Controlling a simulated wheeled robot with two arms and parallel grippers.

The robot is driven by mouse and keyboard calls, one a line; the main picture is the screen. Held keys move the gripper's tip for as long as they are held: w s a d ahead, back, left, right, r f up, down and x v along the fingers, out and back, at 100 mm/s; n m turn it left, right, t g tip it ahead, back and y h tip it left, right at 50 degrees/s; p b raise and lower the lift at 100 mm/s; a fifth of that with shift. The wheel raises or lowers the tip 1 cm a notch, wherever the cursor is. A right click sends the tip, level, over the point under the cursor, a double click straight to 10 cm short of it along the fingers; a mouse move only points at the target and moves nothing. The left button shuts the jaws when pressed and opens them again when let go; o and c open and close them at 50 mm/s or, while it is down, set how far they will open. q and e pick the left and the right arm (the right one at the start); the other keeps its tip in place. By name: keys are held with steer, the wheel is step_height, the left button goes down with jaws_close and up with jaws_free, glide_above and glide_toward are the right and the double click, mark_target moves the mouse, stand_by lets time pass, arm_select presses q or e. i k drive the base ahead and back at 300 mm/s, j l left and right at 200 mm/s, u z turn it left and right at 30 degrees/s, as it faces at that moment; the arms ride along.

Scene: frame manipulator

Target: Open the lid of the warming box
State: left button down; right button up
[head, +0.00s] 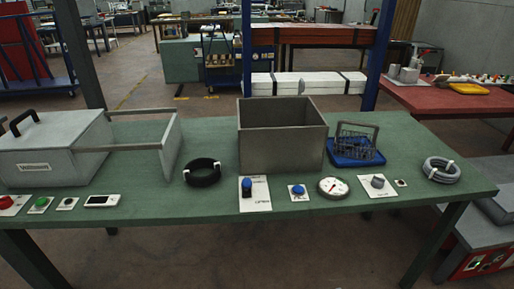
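A light grey box (50,160) with a black handle (24,121) on its top stands at the left end of the green table. A small label (34,167) is on its front. An open grey frame (150,148) with side rails and an upright end panel extends from its right side. The top with the handle appears to be in place over the left part. No readable word marks it as the warming box, and its left end is cut off by the picture edge. Neither of my grippers is in view.
On the green table (215,135) are an open-topped grey-brown bin (283,143), a black cable coil (202,173), a blue tray (355,155) with a wire basket, a dial gauge (333,187), and a grey coil (441,170). Buttons and switches (41,204) line the front edge.

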mark_target(59, 130)
steer(key=i+j+u, duration=0.15)
steer(key=j, duration=0.25)
steer(key=i+j+u, duration=0.15)
steer(key=j, duration=0.2)
steer(key=i+j+u, duration=0.2)
steer(key=j, duration=0.15)
steer(key=k+j, duration=0.05)
